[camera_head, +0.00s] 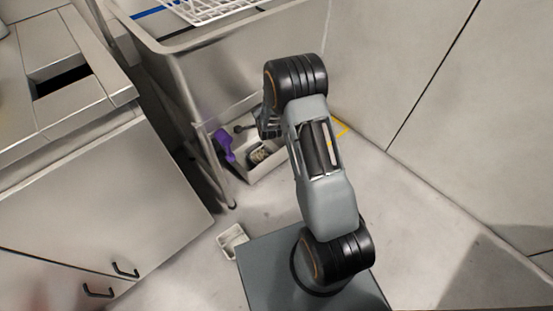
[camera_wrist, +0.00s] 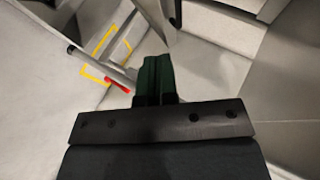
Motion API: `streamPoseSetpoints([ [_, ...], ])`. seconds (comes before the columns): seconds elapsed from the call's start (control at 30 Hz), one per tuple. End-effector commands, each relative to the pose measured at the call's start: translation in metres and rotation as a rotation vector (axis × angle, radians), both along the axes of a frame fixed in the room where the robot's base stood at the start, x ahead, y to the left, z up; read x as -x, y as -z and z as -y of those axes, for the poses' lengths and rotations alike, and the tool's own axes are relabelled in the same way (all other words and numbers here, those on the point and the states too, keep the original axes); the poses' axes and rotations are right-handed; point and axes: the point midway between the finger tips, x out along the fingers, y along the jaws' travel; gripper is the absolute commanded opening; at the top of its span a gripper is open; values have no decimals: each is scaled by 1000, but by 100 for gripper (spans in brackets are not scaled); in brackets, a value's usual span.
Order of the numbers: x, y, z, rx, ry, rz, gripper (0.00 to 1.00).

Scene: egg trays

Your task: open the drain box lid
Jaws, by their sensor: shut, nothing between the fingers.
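I cannot make out a drain box lid for certain in either view. A grey open-topped box (camera_head: 270,171) stands on the floor under the steel table in the head view, with a purple item (camera_head: 224,145) at its left side and small dark and pale things inside. In the wrist view my gripper (camera_wrist: 157,76) shows as two dark green fingers pressed together, empty. In the head view my arm's end hangs over the area of the grey box, and its fingers are hard to make out there. The arm hides part of the floor behind it.
A steel table (camera_head: 180,42) with a white wire rack (camera_head: 205,10) stands above the box; its leg rises beside it. A small white tray (camera_head: 232,241) lies on the floor. Cabinets (camera_head: 95,200) stand left. Yellow tape and a red-tipped bar (camera_wrist: 117,86) show in the wrist view. Floor at right is clear.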

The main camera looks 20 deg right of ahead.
Motion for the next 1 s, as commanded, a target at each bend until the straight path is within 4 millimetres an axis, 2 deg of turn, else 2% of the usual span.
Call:
streamPoseSetpoints([
  [0.03, -11, 12, 4, 0, 5, 1, 0],
  [0.2, -41, 33, 7, 0, 6, -1, 0],
  [0.67, -113, 78, 16, -1, 8, -1, 0],
  [0.7, -115, 79, 17, -1, 8, -2, 0],
  [0.83, -95, 89, 24, -1, 9, -6, 0],
  [1.0, -72, 112, 32, -1, 10, -7, 0],
])
